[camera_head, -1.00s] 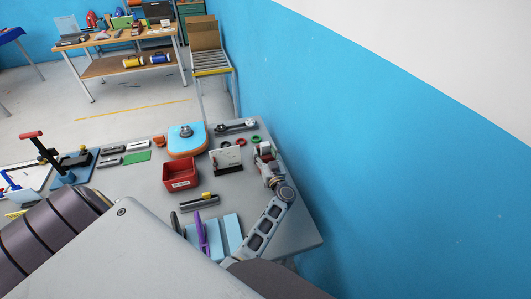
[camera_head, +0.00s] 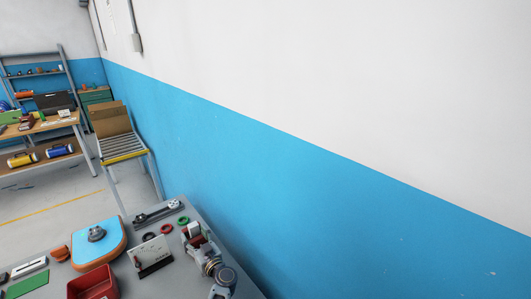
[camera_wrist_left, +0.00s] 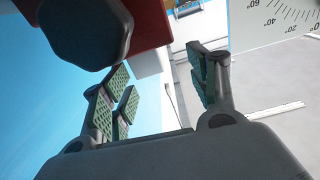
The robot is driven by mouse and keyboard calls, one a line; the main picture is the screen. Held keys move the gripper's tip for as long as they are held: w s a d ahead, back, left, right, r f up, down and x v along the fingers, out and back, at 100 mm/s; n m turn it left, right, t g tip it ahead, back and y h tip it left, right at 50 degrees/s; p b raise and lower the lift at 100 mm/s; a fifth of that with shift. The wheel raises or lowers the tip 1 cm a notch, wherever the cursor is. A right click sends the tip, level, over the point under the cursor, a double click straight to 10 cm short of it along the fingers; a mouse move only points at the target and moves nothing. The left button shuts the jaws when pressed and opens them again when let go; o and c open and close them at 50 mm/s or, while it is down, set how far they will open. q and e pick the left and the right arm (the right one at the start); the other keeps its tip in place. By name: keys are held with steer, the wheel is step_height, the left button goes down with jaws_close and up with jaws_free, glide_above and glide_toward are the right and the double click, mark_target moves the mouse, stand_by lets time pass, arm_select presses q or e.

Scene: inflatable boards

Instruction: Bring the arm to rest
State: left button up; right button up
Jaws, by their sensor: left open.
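My left gripper (camera_wrist_left: 160,73) is open in the left wrist view, its two green-padded fingers well apart. Nothing shows between the fingers. A red body with a large dark knob (camera_wrist_left: 85,25) fills the upper left of that view, close to the camera; I cannot tell whether it touches the gripper. In the head view a grey jointed arm end with a round joint (camera_head: 225,276) shows at the bottom, by a small red, white and green item; no fingers can be made out there. My right gripper is in neither view.
The grey bench (camera_head: 185,285) bears a blue-and-orange round-topped device (camera_head: 97,247), a red bin (camera_head: 93,285), a white panel (camera_head: 151,253) and small rings. A roller conveyor with a carton (camera_head: 112,118) stands behind. The blue-and-white wall (camera_head: 330,190) borders the bench's right.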

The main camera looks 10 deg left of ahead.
mark_target(194, 227)
arm_select(q)
steer(key=shift+w+d+f+n, duration=0.1)
steer(key=shift+w+d+n, duration=0.1)
steer(key=shift+w, duration=0.25)
steer(key=shift+w+d+f+n, duration=0.1)
steer(key=shift+w+d, duration=0.05)
steer(key=shift+w, duration=0.25)
steer(key=shift+f+x, duration=0.25)
steer(key=shift+x, duration=0.85)
steer(key=shift+w+a+f, duration=0.1)
steer(key=shift+w+a, duration=0.1)
steer(key=shift+w, duration=0.2)
steer(key=shift+w+a, duration=0.1)
steer(key=shift+a, duration=0.5)
steer(key=shift+g, duration=0.3)
steer(key=shift+a+r+p, duration=0.1)
steer(key=shift+r+p, duration=0.2)
steer(key=shift+p, duration=0.1)
steer(key=shift+w+r+p, duration=0.1)
steer(key=shift+r+p, duration=0.6)
steer(key=shift+r, duration=0.1)
steer(key=shift+f, duration=0.1)
